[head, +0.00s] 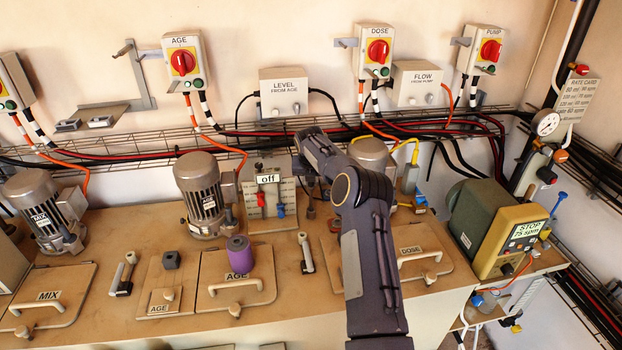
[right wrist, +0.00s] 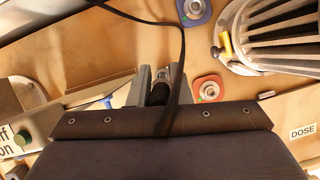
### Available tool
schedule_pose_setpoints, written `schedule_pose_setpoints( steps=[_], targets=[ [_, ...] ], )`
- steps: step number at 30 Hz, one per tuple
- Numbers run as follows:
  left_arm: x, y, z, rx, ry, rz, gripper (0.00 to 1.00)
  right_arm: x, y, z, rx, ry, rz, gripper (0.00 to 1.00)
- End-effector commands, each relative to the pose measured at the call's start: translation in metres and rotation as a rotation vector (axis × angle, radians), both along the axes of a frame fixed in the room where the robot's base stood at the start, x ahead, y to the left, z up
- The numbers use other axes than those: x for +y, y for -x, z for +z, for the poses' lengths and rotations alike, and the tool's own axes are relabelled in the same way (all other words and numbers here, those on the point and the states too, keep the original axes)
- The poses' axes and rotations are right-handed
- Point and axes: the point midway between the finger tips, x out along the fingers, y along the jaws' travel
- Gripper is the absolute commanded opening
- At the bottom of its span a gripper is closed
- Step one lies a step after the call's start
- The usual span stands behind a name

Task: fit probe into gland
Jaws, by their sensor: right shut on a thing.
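My right gripper (right wrist: 156,84) is shut on a dark probe (right wrist: 160,93) with a metallic end, seen between the two grey fingers in the right wrist view. A thin black cable crosses in front of it. Two round metal fittings that look like glands show there: one on a red plate (right wrist: 208,89) just right of the fingers, one on a blue plate (right wrist: 194,9) farther up. The probe appears apart from both. In the head view my right arm hides most of the gripper and this spot. My left gripper is not in view.
The ribbed DOSE motor (head: 370,154) stands right of my right gripper, and the AGE motor (head: 200,190) stands to its left. A valve panel marked "off" (head: 268,179) is close on the left. A purple cylinder (head: 239,254) sits on the AGE lid. Wall cables run behind.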

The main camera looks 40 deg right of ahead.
Motion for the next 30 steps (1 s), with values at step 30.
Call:
schedule_pose_setpoints(
  steps=[30],
  targets=[
    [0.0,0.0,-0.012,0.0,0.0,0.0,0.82,0.0,0.0,-0.026,0.0,0.0,-0.001,0.0]
  ],
)
